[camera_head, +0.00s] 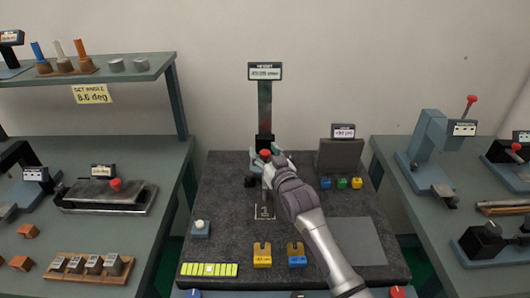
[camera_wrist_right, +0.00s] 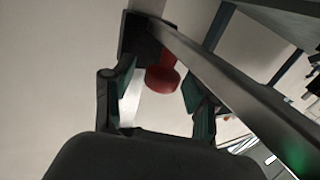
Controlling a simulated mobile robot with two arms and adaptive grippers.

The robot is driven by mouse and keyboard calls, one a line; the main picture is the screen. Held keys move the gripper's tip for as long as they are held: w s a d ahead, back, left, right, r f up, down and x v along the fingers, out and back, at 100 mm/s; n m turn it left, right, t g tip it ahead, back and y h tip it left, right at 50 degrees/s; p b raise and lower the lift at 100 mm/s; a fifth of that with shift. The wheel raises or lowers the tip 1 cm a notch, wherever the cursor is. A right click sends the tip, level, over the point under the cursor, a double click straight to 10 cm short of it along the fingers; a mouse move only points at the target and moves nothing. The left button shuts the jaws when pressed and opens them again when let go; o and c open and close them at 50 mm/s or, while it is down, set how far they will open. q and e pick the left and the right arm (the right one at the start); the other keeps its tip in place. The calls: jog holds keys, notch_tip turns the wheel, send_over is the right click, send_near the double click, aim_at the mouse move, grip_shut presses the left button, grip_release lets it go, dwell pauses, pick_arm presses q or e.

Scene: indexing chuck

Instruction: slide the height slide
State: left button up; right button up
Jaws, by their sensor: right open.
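The height slide is a dark block (camera_head: 264,140) on a tall green-grey post (camera_head: 264,103), with a display on top marked height (camera_head: 265,71). Its red knob (camera_head: 265,153) faces me at the low end of the post. My right gripper (camera_head: 268,163) is at the knob. In the right wrist view my right gripper (camera_wrist_right: 155,88) is open, with a finger on each side of the red knob (camera_wrist_right: 162,78). I cannot tell whether either finger touches it. My left gripper is not in view.
A grey box (camera_head: 339,157) stands right of the post. Side benches with fixtures flank the mat.

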jog(key=c, duration=0.4)
grip_shut()
pick_arm(q)
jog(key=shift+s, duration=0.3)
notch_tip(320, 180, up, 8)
jog(key=p, duration=0.7)
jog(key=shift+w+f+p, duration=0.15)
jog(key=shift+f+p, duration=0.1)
jog(key=shift+p, duration=0.05)
pick_arm(e)
notch_tip(320, 180, up, 11)
jog(key=shift+f, duration=0.2)
